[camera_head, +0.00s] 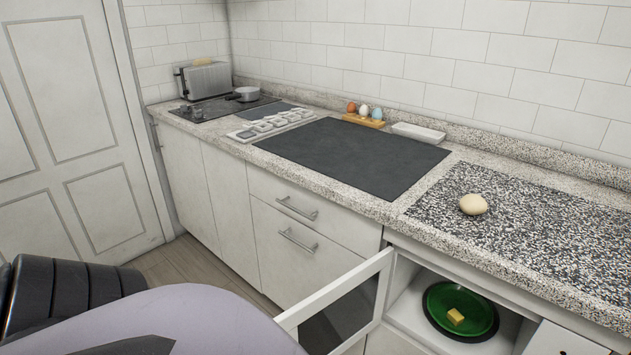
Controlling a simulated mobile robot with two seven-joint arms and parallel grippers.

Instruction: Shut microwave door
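The white microwave (408,308) is built in below the counter at the lower right. Its door (384,289) is hinged on the left and stands wide open toward me, with a dark window in a white frame. Inside, a green plate (437,294) on a dark round base holds a small yellow block (455,316). A pale lavender and black arm part of mine fills the lower left and overlaps the door's near end; I cannot tell if it touches. Neither gripper's fingers show.
The speckled counter (352,190) carries a dark mat (350,152), a dough ball (473,204), an egg holder (363,120), a white dish (418,132), a toaster (205,80) and a pan (247,94). Drawer handles (297,208) stick out left of the microwave. Some floor (190,262) is clear.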

